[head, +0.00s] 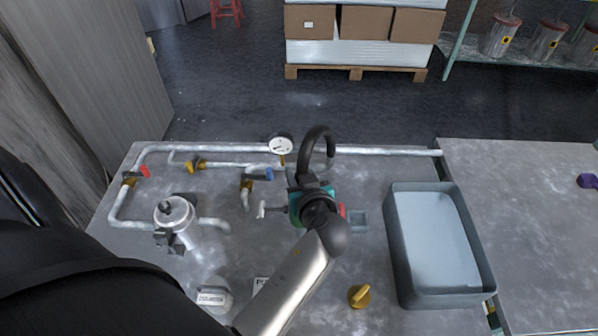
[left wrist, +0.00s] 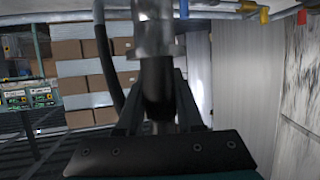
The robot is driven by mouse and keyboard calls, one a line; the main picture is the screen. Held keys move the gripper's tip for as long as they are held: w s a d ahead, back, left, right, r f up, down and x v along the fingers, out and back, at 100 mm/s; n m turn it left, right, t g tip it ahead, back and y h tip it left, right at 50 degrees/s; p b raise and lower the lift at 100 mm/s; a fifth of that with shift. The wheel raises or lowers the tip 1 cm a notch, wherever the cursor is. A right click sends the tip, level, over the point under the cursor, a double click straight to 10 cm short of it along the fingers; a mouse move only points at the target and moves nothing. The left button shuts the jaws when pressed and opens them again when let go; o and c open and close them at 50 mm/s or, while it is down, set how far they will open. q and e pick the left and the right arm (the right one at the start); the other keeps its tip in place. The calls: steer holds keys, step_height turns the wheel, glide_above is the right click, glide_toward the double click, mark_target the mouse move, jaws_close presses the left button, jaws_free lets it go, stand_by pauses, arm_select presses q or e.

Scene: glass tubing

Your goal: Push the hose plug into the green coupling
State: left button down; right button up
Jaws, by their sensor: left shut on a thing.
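My left gripper (head: 308,182) is over the middle of the grey table in the head view. In the left wrist view its fingers (left wrist: 158,85) are shut around the dark body of the hose plug (left wrist: 157,92), with a grey, see-through-looking cylinder (left wrist: 155,35) beyond the fingertips. The black hose (head: 318,136) loops up above the gripper and also shows in the left wrist view (left wrist: 104,62). A teal-green part (head: 296,208) shows beside the gripper; I cannot tell whether it is the green coupling or the gripper's housing. Contact between plug and coupling is hidden. My right gripper is out of view.
Grey pipes (head: 215,149) with a gauge (head: 281,146) and coloured valves run along the back. A metal canister (head: 175,215) stands left. A grey tray (head: 438,290) stands right, and a yellow knob (head: 359,296) is in front. Bare tabletop shows between knob and tray.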

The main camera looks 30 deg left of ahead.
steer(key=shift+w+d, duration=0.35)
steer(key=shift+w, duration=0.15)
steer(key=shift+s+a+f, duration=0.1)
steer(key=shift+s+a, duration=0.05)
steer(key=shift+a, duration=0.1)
arm_select(q)
steer(key=shift+r, duration=0.1)
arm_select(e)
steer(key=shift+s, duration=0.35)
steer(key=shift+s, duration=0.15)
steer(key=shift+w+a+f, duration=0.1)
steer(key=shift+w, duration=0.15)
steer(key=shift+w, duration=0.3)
arm_select(q)
steer(key=shift+d+b, duration=0.1)
steer(key=shift+b, duration=0.2)
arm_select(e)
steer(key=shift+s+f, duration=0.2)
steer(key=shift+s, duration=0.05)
